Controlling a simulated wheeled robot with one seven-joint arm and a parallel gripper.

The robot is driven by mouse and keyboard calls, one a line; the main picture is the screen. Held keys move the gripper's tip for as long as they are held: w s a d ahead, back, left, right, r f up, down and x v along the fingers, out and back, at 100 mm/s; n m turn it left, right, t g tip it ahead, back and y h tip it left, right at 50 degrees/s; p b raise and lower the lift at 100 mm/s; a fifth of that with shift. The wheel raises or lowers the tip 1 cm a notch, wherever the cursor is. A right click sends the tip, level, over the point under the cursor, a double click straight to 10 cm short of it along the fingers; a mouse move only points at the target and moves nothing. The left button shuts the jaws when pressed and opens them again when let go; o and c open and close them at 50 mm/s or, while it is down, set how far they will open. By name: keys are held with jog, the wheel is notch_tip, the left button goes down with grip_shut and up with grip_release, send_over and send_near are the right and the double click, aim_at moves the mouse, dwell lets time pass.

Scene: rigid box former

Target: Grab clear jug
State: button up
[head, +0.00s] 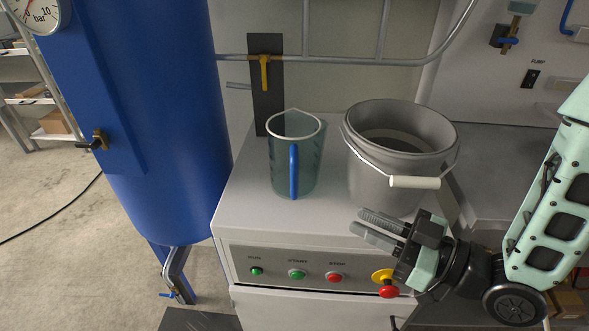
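The clear jug (308,163) stands upright on top of the grey cabinet (241,207). It is see-through with a pale rim, and its blue handle (294,171) faces toward me. My gripper (367,225) is at the front right of the cabinet, to the right of the jug and lower in the picture. Its two fingers point left toward the jug and do not touch it. Nothing shows between the fingers, and a narrow gap between them is visible.
A grey bucket (372,175) with a white-gripped handle stands just right of the jug. A blue tank (160,120) rises close on the left. Buttons (297,275) and a red emergency knob (389,291) line the cabinet front.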

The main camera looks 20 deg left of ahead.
aim_at(294, 196)
jog(key=b, duration=0.3)
jog(key=a+b, duration=0.1)
jog(key=b, duration=0.2)
jog(key=a+b, duration=0.1)
jog(key=b, duration=0.1)
jog(key=shift+w+f+b, duration=0.35)
jog(key=shift+b, duration=0.05)
jog(key=shift+a+b, duration=0.15)
jog(key=shift+b, duration=0.45)
jog(key=x, duration=0.6)
jog(key=shift+w+a+r, duration=0.1)
jog(key=shift+a+r, duration=0.2)
jog(key=shift+a, duration=0.05)
jog(key=shift+x, duration=2.9)
jog(key=shift+w+f, duration=0.15)
grip_shut()
